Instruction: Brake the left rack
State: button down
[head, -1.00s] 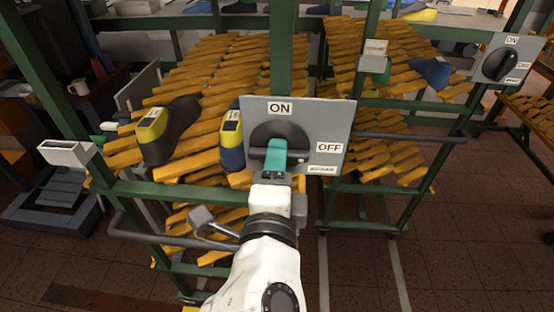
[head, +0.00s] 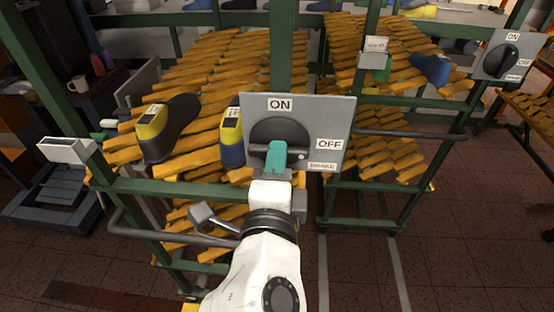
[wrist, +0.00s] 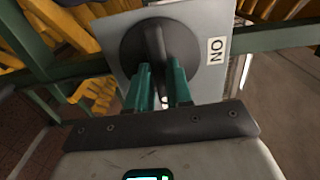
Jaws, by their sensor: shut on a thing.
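The left rack (head: 150,189) is a green frame with orange slats. Its grey brake panel (head: 345,112) carries an ON label at the top and an OFF label at the right. My gripper (head: 276,150) is at the dark round knob (head: 262,130) on this panel. In the wrist view, the green fingers of my gripper (wrist: 160,82) are shut on either side of the raised bar of the knob (wrist: 154,42). The bar lies about level, with a small pale mark at its right end, on the OFF side. My fingers hide part of the knob.
A second rack to the right has its own ON/OFF panel (head: 530,48) with a black knob. Dark shoe lasts with yellow tops (head: 152,120) lie on the left rack's slats. A grey bar (head: 150,236) crosses low at the left. Tiled floor (head: 440,240) is open at the right.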

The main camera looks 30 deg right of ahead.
jog(key=shift+f, duration=0.1)
jog(key=n+b, duration=0.2)
jog(key=n, duration=1.5)
jog(key=shift+n, duration=0.4)
dwell(0.5)
jog(key=c, duration=1)
grip_release()
jog(key=b+v, duration=0.1)
jog(key=v, duration=1)
jog(key=shift+b, duration=0.35)
